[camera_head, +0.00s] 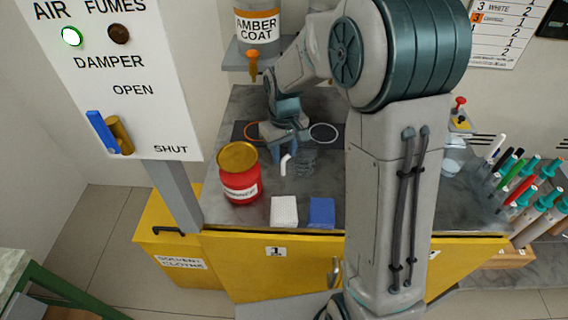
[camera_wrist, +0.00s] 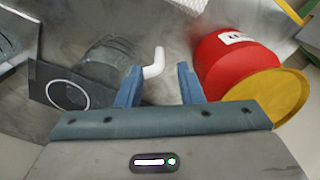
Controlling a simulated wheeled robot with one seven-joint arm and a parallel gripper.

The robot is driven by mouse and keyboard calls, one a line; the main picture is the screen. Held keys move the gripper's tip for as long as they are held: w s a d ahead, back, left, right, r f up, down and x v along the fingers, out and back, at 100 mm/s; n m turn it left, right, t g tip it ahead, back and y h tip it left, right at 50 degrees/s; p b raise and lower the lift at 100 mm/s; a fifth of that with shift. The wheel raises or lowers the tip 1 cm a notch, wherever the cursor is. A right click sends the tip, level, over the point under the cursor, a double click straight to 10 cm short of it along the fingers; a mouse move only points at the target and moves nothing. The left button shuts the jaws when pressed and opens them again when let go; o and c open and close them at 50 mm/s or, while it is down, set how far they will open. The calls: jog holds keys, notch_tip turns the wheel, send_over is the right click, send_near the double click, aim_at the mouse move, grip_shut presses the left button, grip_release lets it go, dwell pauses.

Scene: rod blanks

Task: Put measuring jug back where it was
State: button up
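The measuring jug (camera_head: 306,160) is clear, with a white handle (camera_head: 285,165), and stands on the grey bench in front of the dark mat. In the wrist view its clear body (camera_wrist: 106,62) is left of the fingers, and the white handle (camera_wrist: 154,64) points into the gap between them. My gripper (camera_head: 284,152) is open at the handle, its blue fingers (camera_wrist: 159,82) apart on either side with visible space.
A red tin (camera_head: 240,187) with a yellow lid stands left of the jug, close to my gripper; it also shows in the wrist view (camera_wrist: 235,62). A white cloth stack (camera_head: 284,211) and a blue one (camera_head: 321,212) lie at the front edge.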

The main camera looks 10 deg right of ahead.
jog(key=s+d+r+m+t, duration=0.15)
jog(key=s+d+r, duration=0.25)
jog(key=s+r, duration=0.55)
jog(key=s+d+m+t, duration=0.1)
jog(key=s+d+m, duration=0.1)
jog(key=s, duration=0.8)
jog(key=shift+s+d+r+m, duration=0.2)
jog(key=shift+s+r+m, duration=0.1)
jog(key=shift+m, duration=0.25)
